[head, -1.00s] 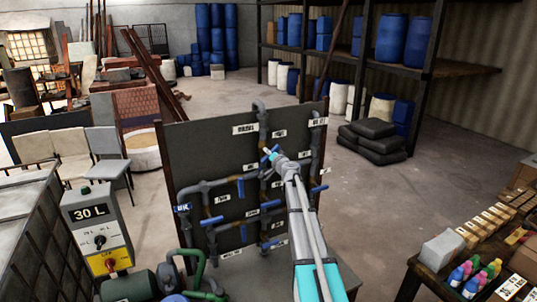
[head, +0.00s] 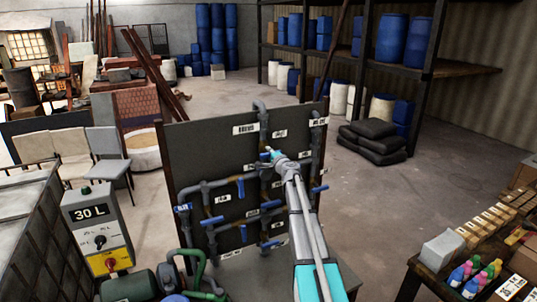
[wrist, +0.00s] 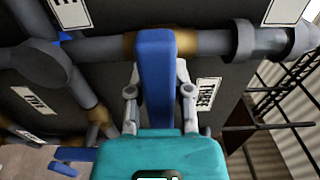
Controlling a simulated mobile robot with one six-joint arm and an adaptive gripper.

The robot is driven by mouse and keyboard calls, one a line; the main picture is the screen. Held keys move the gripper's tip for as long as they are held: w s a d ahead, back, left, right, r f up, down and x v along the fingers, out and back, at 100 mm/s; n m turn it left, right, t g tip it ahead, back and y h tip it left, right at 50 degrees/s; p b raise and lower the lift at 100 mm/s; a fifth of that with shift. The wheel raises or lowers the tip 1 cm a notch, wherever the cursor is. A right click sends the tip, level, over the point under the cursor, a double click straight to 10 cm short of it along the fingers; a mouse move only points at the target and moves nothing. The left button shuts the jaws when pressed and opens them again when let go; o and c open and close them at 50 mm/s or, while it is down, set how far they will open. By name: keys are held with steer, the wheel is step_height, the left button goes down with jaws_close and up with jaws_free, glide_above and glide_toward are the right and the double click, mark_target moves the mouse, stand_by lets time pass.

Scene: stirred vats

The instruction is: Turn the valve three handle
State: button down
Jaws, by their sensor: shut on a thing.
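In the wrist view a blue valve handle (wrist: 156,75) stands upright in the picture, in front of a horizontal grey pipe with a brass-coloured section. My gripper (wrist: 158,92) has one finger on each side of this handle and is shut on it. A label reading "THREE" (wrist: 207,94) hangs on the dark panel just right of the handle. In the head view my gripper (head: 272,155) is at the pipes in the upper middle of the panel (head: 195,140). The handle it holds is hard to make out there.
Other blue handles show on the panel, such as one at the lower left (head: 212,221) and one at the right (head: 319,189). A control box reading "30 L" (head: 95,225) stands at left. A table with bottles (head: 470,275) is at lower right. Open floor lies behind the panel.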

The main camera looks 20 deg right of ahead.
stand_by(0.4)
steer(key=c, duration=0.5)
jaws_free()
steer(key=shift+c, duration=0.2)
steer(key=shift+s, duration=0.2)
steer(key=s, duration=1.1)
steer(key=shift+s+d, duration=0.2)
steer(key=shift+s, duration=0.15)
